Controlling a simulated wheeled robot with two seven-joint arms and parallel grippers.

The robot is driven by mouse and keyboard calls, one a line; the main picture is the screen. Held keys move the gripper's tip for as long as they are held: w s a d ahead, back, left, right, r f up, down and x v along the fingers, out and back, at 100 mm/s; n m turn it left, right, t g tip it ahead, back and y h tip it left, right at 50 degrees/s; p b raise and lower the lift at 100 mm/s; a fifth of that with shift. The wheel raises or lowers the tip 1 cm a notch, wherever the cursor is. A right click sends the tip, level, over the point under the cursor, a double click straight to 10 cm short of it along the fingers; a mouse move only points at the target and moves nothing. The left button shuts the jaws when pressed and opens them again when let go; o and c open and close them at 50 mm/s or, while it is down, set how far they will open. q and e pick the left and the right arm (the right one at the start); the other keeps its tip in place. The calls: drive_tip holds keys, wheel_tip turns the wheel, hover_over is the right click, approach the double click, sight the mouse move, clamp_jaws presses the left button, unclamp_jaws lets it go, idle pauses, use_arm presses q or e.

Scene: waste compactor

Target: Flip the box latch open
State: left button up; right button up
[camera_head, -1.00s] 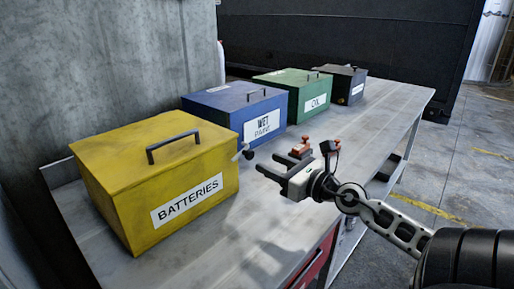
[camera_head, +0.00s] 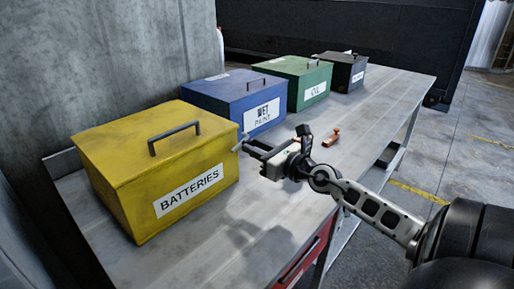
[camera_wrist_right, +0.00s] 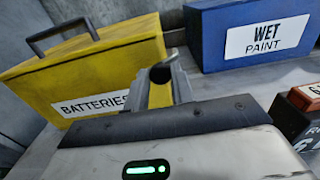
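The yellow box (camera_head: 150,165), labelled BATTERIES, stands on the near left of the bench with its lid closed and handle on top. Its latch is on its right side, and a small grey piece shows there, mostly hidden by my gripper. My right gripper (camera_head: 254,147) is at that side, fingers pointing at the box. In the right wrist view the fingers (camera_wrist_right: 160,85) are apart, with a dark round part (camera_wrist_right: 161,74), likely the latch, between their tips. Whether they touch it I cannot tell. My left gripper is not in view.
The metal bench (camera_head: 215,235) also holds a blue WET PAINT box (camera_head: 230,95), a green OIL box (camera_head: 290,75) and a black box (camera_head: 340,70). A small red object (camera_head: 331,137) lies right of my gripper. The bench front is clear.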

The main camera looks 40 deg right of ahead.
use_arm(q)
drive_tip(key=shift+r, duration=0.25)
use_arm(e)
drive_tip(key=m, duration=0.1)
drive_tip(key=f+m, duration=0.1)
drive_tip(key=m, duration=0.1)
drive_tip(key=shift+d+f+m, duration=0.1)
drive_tip(key=shift+m, duration=0.2)
drive_tip(key=o, duration=1)
drive_tip(key=shift+c, duration=0.2)
use_arm(q)
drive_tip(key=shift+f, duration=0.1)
drive_tip(key=b, duration=0.2)
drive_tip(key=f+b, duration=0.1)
drive_tip(key=b, duration=0.1)
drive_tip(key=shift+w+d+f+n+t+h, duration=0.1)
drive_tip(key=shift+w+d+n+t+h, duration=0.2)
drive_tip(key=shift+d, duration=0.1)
use_arm(e)
drive_tip(key=s+d, duration=0.1)
drive_tip(key=s, duration=1.5)
drive_tip(key=shift+d, duration=0.2)
